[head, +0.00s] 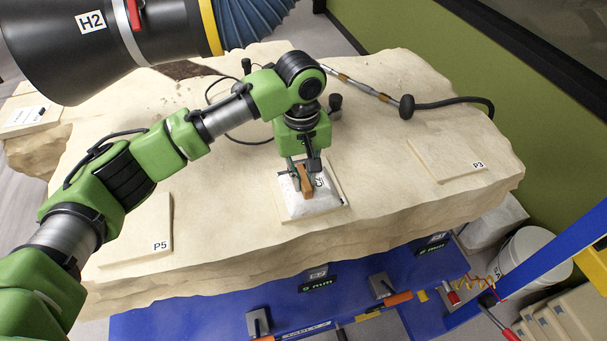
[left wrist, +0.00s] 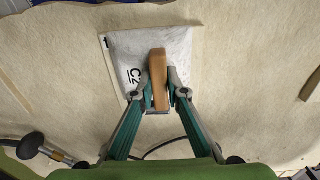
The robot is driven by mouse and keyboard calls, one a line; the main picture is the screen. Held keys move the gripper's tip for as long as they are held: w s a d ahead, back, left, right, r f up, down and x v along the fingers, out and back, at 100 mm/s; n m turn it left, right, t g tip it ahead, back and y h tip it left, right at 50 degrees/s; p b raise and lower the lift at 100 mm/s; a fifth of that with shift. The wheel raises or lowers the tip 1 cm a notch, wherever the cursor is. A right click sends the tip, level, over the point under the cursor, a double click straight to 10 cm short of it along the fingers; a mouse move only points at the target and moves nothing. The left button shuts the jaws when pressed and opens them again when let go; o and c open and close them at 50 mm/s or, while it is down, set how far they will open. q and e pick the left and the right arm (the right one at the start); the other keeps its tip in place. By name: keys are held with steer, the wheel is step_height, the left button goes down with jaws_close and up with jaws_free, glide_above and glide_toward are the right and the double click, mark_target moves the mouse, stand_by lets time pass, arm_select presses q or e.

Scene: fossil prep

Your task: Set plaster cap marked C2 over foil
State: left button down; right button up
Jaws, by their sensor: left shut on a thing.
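The plaster cap marked C2 (head: 306,209) is a white, pillow-like block with a wooden grip bar (left wrist: 158,68) on top. My left gripper (head: 304,179) comes down from above with its two fingers closed on the bar. The cap is over a raised pale square pad (head: 341,196) near the front of the stone slab; a strip of the pad shows along the cap's side. In the left wrist view the cap (left wrist: 137,60) shows its C2 mark left of the bar. I see no foil; what is under the cap is hidden. I cannot tell whether the cap touches the pad.
The stone slab (head: 225,170) carries a pad marked P5 (head: 140,225) at left and a pad marked P3 (head: 445,158) at right. A black duct marked H2 (head: 120,40) hangs over the back left. A tool with a dark hose (head: 455,103) lies behind. A blue bench (head: 215,318) stands in front.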

stand_by(0.4)
arm_select(q)
steer(key=c, duration=1.9)
jaws_free()
steer(key=shift+f, duration=0.1)
step_height(320, 180, up, 12)
steer(key=shift+s+a+r, duration=0.1)
steer(key=shift+a, duration=0.05)
